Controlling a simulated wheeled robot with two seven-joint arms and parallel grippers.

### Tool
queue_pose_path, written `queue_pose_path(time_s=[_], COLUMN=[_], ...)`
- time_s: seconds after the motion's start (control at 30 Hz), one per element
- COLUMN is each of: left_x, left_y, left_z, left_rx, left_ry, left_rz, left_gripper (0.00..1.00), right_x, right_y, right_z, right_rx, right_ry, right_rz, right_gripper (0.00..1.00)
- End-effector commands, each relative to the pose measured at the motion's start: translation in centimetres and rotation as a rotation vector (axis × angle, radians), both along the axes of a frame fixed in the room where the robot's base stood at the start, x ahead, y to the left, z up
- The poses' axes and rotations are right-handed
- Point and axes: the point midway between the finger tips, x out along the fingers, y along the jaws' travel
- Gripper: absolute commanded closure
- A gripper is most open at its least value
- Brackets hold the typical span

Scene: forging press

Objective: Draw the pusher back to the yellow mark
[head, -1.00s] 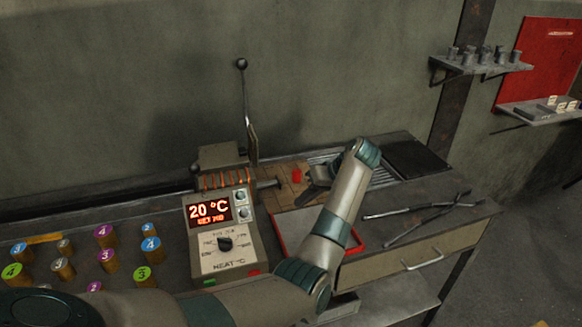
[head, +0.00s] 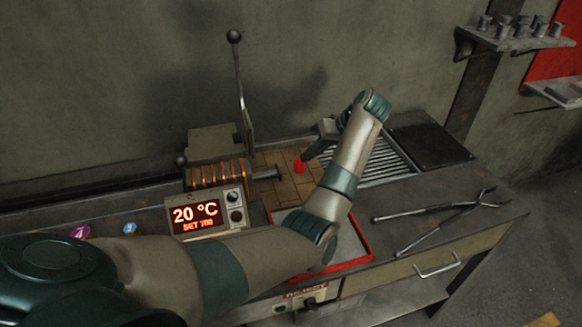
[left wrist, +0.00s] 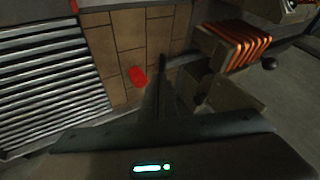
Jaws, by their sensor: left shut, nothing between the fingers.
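My left gripper (head: 312,152) is shut and empty, above the tiled bed by the small red piece (head: 299,165). In the left wrist view, its dark fingers (left wrist: 160,100) point toward the tiles, with the red piece (left wrist: 138,77) just left of them. A dark rod with a wider end (head: 267,173) sticks out of the right side of the orange coil (head: 216,174). A dark round knob (head: 181,160) shows at the coil's other side. I cannot tell for sure which part is the pusher. No yellow mark shows clearly now; my arm covers the bench's left part.
A tall lever (head: 239,85) rises behind the coil. The heater display (head: 197,215) reads 20 °C. Tongs (head: 435,212) lie on the bench at right. A red-rimmed tray (head: 366,247) lies under my arm, and a slatted grate (head: 385,160) is behind it.

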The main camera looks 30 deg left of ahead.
Motion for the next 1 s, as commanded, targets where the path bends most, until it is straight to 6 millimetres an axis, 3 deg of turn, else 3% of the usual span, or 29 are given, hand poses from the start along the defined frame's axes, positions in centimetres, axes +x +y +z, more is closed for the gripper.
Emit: queue_pose_path(time_s=[0.37,1.0], left_x=[-0.2,-1.1], left_y=[1.0,5.6], left_z=[-1.1,-7.5], left_rx=[0.002,-0.001], left_ry=[0.001,0.002], left_rz=[0.000,-0.001], left_gripper=[1.00,1.00], right_x=[0.8,0.9], right_y=[-0.2,0.8], right_z=[0.3,3.1], right_rx=[-0.002,0.008], right_ry=[-0.010,-0.011], right_rz=[0.000,-0.003], right_gripper=[1.00,1.00])
